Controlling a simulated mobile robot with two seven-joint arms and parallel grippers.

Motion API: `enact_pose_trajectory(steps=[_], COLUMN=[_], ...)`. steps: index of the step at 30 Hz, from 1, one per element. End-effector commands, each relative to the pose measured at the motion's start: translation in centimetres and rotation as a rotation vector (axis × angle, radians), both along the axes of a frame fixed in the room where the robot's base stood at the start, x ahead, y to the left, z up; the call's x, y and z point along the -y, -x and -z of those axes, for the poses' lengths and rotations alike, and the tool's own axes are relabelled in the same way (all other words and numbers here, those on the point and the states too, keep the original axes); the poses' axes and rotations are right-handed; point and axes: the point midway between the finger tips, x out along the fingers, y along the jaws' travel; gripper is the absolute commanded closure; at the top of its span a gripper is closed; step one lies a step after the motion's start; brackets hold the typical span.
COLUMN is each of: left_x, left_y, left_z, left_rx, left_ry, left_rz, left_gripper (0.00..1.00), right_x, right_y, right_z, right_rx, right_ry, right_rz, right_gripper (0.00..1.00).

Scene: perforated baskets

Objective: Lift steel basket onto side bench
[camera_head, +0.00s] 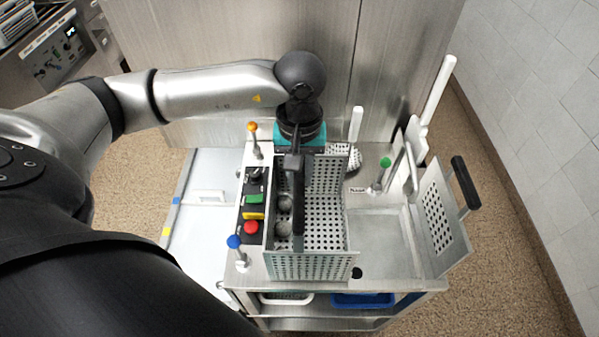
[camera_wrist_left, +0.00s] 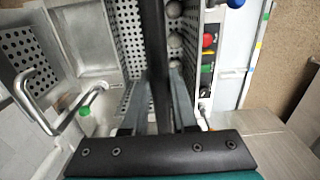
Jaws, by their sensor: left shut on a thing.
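The steel basket (camera_head: 312,267) is a perforated metal box with a dark bar handle (camera_head: 298,210) running across its top. It is over the middle of the steel cart, and a few grey balls (camera_head: 284,204) lie inside. My left gripper (camera_head: 295,162) is shut on the handle at its far end. In the left wrist view, the gripper's fingers (camera_wrist_left: 161,92) stand on either side of the dark handle (camera_wrist_left: 153,40). I cannot tell whether the basket touches the cart below. A low white surface at left (camera_head: 190,225) may be the side bench. My right gripper is out of view.
A control panel (camera_head: 253,207) with buttons and upright knobbed levers stands left of the basket. An empty basin (camera_head: 380,240) and a tilted perforated panel (camera_head: 438,222) with a black handle are at right. A white rod (camera_head: 438,90) rises at the back right. The left surface is mostly clear.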

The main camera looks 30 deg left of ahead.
Motion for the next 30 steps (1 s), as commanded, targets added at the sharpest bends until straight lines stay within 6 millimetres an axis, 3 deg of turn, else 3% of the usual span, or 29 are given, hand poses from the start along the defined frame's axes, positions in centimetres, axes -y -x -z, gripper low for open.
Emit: enact_pose_trajectory(steps=[14,15,24,30], left_x=[0.00,0.00,0.00,-0.01], left_y=[-0.07,-0.07,-0.02,0.08], left_z=[0.32,0.32,0.39,0.53], left_rx=[0.003,0.003,0.001,-0.003], left_ry=[0.001,0.001,0.000,-0.001], left_rz=[0.000,0.000,0.000,0.000], left_gripper=[1.00,0.73,0.39,0.39], right_x=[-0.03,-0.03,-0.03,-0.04], right_y=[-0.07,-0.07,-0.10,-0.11], right_z=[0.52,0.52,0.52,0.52], right_rx=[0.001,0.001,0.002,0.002], right_ry=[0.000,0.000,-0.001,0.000], right_rz=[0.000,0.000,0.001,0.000], right_gripper=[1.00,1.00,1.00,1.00])
